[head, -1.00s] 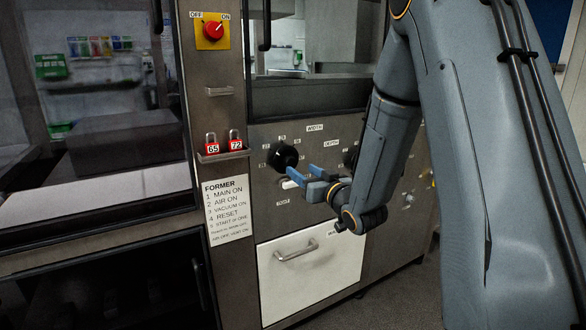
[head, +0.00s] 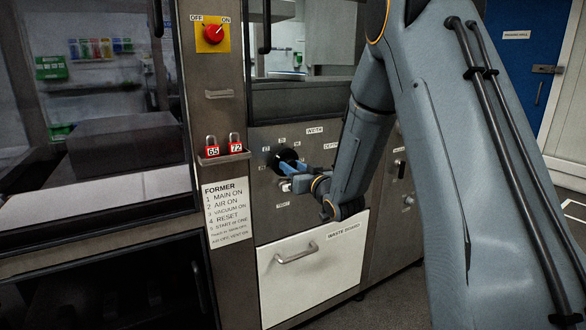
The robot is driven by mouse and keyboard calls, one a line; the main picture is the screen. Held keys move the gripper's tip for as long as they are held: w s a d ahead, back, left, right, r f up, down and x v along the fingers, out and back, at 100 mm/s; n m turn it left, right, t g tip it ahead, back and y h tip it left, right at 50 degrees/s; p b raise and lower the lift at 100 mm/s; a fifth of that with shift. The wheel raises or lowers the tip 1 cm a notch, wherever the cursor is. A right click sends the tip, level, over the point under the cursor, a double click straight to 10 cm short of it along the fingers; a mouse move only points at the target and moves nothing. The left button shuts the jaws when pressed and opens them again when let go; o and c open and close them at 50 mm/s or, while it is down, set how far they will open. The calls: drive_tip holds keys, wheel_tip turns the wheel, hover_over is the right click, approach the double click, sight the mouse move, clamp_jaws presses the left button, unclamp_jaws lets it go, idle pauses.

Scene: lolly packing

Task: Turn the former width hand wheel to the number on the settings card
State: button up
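A black round hand wheel (head: 284,155) sits on the machine's steel panel, with small number labels around it too small to read. A WIDTH label (head: 315,131) is to its upper right. My gripper (head: 287,166) has its blue fingers at the wheel's lower right, overlapping it in the picture. I cannot tell whether the fingers touch or grip the wheel; part of it is hidden behind them. A white FORMER card (head: 227,212) lists start-up steps, with no width number legible. No card that is clearly a settings card shows.
A red rotary switch (head: 212,34) is above. A white WASTE BOARD drawer (head: 313,260) lies below the panel. Open floor shows at the right.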

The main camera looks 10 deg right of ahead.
drive_tip(key=shift+c, duration=1.4)
drive_tip(key=shift+n, duration=0.3)
drive_tip(key=shift+f+n+b, duration=0.1)
drive_tip(key=shift+n+b, duration=2.45)
drive_tip(key=shift+n, duration=2.25)
drive_tip(key=o, duration=1.1)
